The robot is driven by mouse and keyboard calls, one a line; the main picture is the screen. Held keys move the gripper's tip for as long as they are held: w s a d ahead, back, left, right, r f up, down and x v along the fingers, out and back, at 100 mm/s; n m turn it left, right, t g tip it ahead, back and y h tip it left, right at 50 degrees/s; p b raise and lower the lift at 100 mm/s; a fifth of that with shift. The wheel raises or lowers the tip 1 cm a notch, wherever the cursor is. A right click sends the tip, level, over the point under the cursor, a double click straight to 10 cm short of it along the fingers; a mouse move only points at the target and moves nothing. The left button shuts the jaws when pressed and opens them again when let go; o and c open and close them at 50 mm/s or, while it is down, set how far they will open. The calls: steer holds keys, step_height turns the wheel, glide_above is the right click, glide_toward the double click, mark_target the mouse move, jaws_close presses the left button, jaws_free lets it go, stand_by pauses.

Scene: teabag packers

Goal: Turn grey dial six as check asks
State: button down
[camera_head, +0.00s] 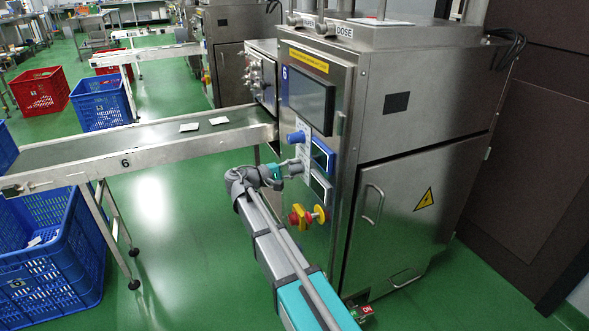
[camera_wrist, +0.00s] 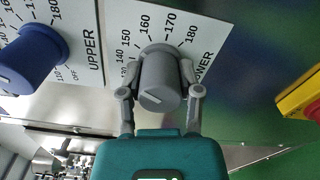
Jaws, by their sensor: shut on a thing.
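The grey dial (camera_wrist: 161,82) sits on the white scale plate marked LOWER, whose visible numbers run from about 130 to 180. A light pointer line on its face points to the lower left in the wrist view. My gripper (camera_wrist: 160,98) is shut on the grey dial, one finger on each side. In the head view my gripper (camera_head: 282,173) reaches the front panel of machine 6, below the blue dial (camera_head: 296,136). The dial itself is mostly hidden there by my gripper. No written check note is readable.
The blue dial (camera_wrist: 33,52) on the UPPER plate is close beside the grey one. A red and yellow stop knob (camera_head: 301,216) is below my gripper. Dark screens (camera_head: 321,158) are just right. Conveyor 6 (camera_head: 150,142) extends left, with blue crates (camera_head: 48,262) below.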

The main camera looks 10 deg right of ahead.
steer(key=shift+c, duration=1.4)
jaws_free()
steer(key=v, duration=1.2)
